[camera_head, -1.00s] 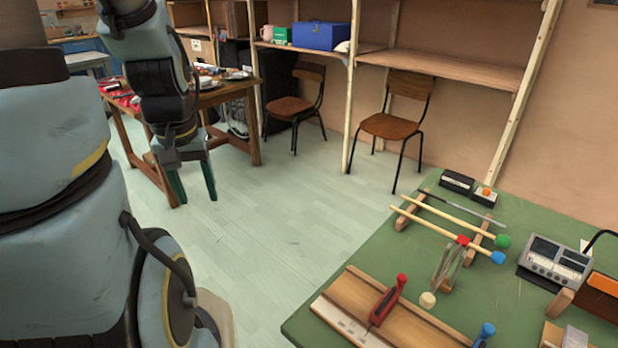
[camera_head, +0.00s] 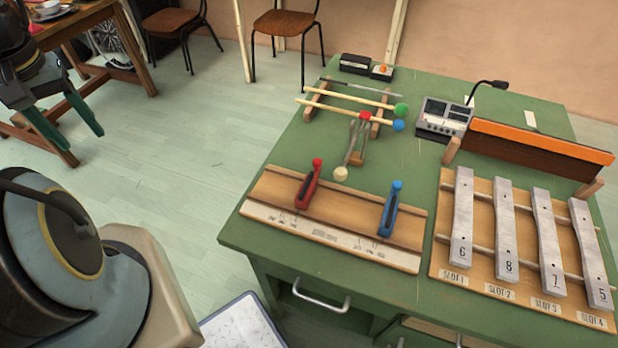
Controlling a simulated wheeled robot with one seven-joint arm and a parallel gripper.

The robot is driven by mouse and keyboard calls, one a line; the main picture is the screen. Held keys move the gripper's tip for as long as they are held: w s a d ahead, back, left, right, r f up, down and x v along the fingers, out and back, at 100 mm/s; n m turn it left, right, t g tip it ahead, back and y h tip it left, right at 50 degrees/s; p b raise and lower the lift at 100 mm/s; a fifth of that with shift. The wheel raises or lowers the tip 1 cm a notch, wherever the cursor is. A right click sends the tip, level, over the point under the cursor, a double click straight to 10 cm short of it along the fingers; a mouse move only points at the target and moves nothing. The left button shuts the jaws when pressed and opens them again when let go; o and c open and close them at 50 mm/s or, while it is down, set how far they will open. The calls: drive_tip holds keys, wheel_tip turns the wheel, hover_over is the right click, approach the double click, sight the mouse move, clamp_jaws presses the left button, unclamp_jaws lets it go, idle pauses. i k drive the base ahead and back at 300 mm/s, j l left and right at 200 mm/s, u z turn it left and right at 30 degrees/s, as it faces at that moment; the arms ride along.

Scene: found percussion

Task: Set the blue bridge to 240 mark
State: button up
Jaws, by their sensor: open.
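The blue bridge (camera_head: 390,210) stands on the wooden board (camera_head: 408,240) at the front of the green table, toward the board's right part. A red bridge (camera_head: 309,184) stands on the same board to its left. A white scale strip (camera_head: 332,238) with marks runs along the board's front edge; its numbers are too small to read. My gripper (camera_head: 72,138) is at the upper left, over the floor, with its two green fingers apart and empty. It is well away from the table and both bridges.
On the green table (camera_head: 300,262) are mallets on a rack (camera_head: 350,105), a grey meter box (camera_head: 445,115), an orange-topped wooden bar (camera_head: 540,140), and numbered metal bars on a slotted board (camera_head: 440,258). A wooden table and chairs stand behind. Floor lies clear between my gripper and the table.

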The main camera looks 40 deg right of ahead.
sight(386, 225)
drive_tip(key=k+z, duration=0.25)
drive_tip(key=j+z, duration=0.1)
drive_tip(key=z, duration=0.15)
drive_tip(key=l+z, duration=0.15)
drive_tip(key=z, duration=0.3)
